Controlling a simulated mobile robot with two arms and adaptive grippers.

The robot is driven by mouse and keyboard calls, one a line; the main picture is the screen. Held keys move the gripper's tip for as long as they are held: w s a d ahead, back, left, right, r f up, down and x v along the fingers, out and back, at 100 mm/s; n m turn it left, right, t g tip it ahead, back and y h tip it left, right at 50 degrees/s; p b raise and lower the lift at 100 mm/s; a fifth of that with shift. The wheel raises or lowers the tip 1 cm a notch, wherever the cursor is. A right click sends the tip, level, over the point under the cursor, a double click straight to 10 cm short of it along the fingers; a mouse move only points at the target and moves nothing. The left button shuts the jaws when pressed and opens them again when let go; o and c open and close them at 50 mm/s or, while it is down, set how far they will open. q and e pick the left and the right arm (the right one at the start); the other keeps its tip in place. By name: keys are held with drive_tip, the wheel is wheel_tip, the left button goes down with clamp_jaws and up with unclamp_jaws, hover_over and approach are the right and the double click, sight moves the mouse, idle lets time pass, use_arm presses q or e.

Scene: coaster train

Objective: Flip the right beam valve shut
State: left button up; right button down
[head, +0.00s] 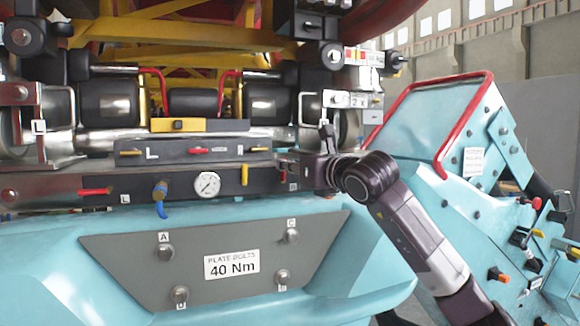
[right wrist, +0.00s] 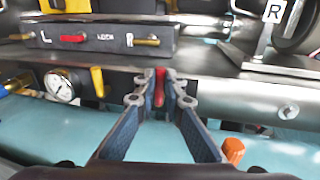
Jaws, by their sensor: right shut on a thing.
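The right beam valve has a red handle (right wrist: 159,86), seen between my fingertips in the right wrist view, where it stands upright. My right gripper (head: 303,171) reaches in from the right in the head view, at the right end of the dark valve rail. It also shows in the right wrist view (right wrist: 161,98), its fingertips shut on the red handle. The valve body is mostly hidden behind the fingers. The matching left valve has a red handle (head: 95,191) lying level beside an L label. My left gripper is not in view.
A yellow handle (head: 244,175) and a pressure gauge (head: 207,184) sit left of my gripper. The L/LOCK/R panel (right wrist: 100,38) is just above. An orange knob (right wrist: 233,150) is close on the right. The teal body with a grey plate (head: 130,250) lies below.

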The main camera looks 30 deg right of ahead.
idle(0.3)
drive_tip(key=c, duration=2)
unclamp_jaws()
drive_tip(key=shift+s, duration=0.1)
drive_tip(key=s, duration=1.2)
drive_tip(key=shift+a+r, duration=0.2)
drive_tip(key=shift+a, duration=0.1)
